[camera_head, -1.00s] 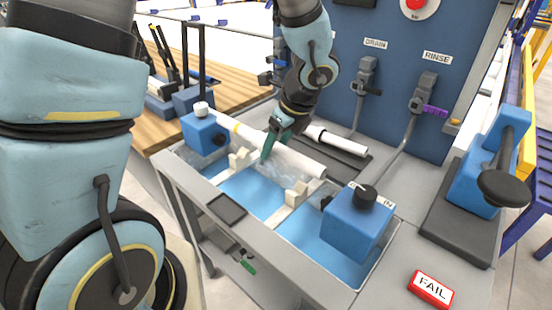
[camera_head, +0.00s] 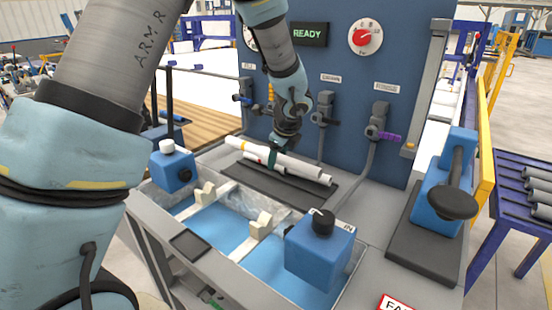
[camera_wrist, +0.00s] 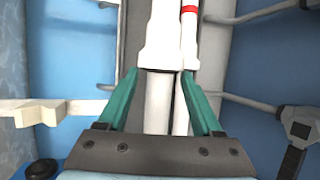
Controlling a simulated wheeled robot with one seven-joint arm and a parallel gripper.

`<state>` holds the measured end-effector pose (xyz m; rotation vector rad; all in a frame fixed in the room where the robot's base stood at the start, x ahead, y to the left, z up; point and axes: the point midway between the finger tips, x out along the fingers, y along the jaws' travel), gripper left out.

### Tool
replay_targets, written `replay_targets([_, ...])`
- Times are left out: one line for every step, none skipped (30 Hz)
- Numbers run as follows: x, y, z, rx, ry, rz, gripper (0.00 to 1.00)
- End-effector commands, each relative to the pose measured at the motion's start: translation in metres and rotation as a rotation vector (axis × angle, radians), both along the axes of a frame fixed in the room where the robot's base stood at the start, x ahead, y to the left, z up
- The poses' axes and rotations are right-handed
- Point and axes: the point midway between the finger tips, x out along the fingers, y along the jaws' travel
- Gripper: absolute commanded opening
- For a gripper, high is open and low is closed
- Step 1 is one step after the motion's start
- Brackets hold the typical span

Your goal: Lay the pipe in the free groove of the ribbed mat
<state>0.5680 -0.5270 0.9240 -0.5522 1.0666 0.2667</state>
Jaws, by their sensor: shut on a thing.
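My gripper (camera_head: 276,157) is shut on a white pipe (camera_head: 302,167) with a yellow band near its left end. It holds the pipe over the dark ribbed mat (camera_head: 262,186) at the foot of the blue panel. Another white pipe (camera_head: 325,180), with a red band, lies on the mat close beside and partly behind the held one. In the wrist view the held pipe (camera_wrist: 158,50) runs between the teal fingers, with the red-banded pipe (camera_wrist: 190,40) just right of it. I cannot tell whether the held pipe touches the mat. The groove is hidden beneath the pipes.
A water tank (camera_head: 225,237) with cream pipe rests (camera_head: 262,226) and blue clamp blocks (camera_head: 318,255) stands in front of the mat; the rests are empty. Valves and hoses (camera_head: 377,130) hang on the panel behind. A blue press (camera_head: 440,195) stands at the right.

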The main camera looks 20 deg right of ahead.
Motion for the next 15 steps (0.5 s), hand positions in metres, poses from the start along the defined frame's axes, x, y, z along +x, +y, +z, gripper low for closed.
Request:
replay_targets([0.0, 0.0, -0.008, 0.0, 0.0, 0.0, 0.05])
replay_targets([0.0, 0.0, -0.011, 0.001, 0.001, 0.0, 0.05])
replay_targets([0.0, 0.0, -0.016, 0.001, 0.001, 0.0, 0.05])
replay_targets([0.0, 0.0, -0.019, 0.001, 0.001, 0.0, 0.05])
replay_targets([0.0, 0.0, -0.023, 0.001, 0.001, 0.0, 0.05])
replay_targets([0.0, 0.0, -0.027, 0.001, 0.001, 0.0, 0.05])
replay_targets([0.0, 0.0, -0.031, 0.001, 0.0, -0.001, 0.05])
replay_targets([0.0, 0.0, -0.034, 0.001, 0.0, -0.001, 0.05])
replay_targets([-0.001, 0.0, -0.039, 0.001, 0.0, -0.001, 0.05])
replay_targets([-0.001, 0.0, -0.042, 0.001, 0.0, -0.001, 0.05])
replay_targets([-0.001, 0.0, -0.046, 0.001, 0.0, -0.001, 0.05])
replay_targets([-0.001, 0.0, -0.05, 0.002, 0.0, -0.001, 0.05])
replay_targets([-0.001, 0.0, -0.053, 0.002, 0.0, -0.001, 0.05])
replay_targets([-0.001, 0.0, -0.057, 0.002, 0.0, -0.001, 0.05])
replay_targets([-0.001, 0.0, -0.061, 0.002, 0.0, -0.001, 0.05])
